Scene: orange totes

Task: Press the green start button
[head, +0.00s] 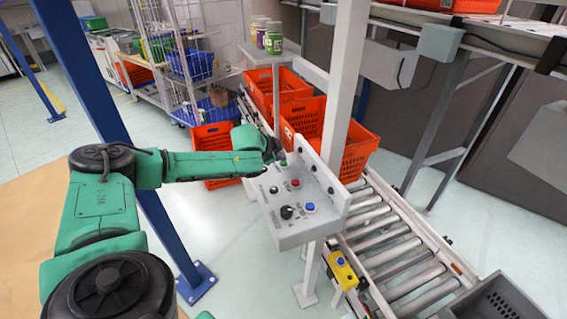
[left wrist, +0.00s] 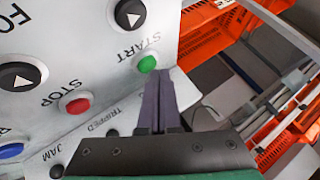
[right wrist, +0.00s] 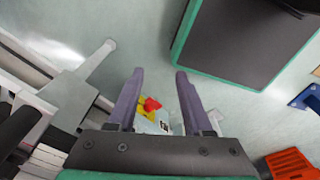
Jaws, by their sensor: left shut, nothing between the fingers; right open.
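The green start button (head: 283,163) is at the far end of the light grey control panel (head: 296,237). It also shows in the left wrist view (left wrist: 147,64), beside the printed word START. My left gripper (head: 275,152) is shut and empty. In the left wrist view its fingertips (left wrist: 161,74) are right beside the green button, overlapping its edge in the picture; I cannot tell whether they touch it. My right gripper (right wrist: 159,74) is open with nothing between its fingers, away from the panel, and is not in the head view.
A red stop button (head: 295,183), a blue button (head: 310,207) and black knobs share the panel. A roller conveyor (head: 390,240) and orange totes (head: 357,150) stand behind it. A blue post (head: 165,215) stands near my left arm.

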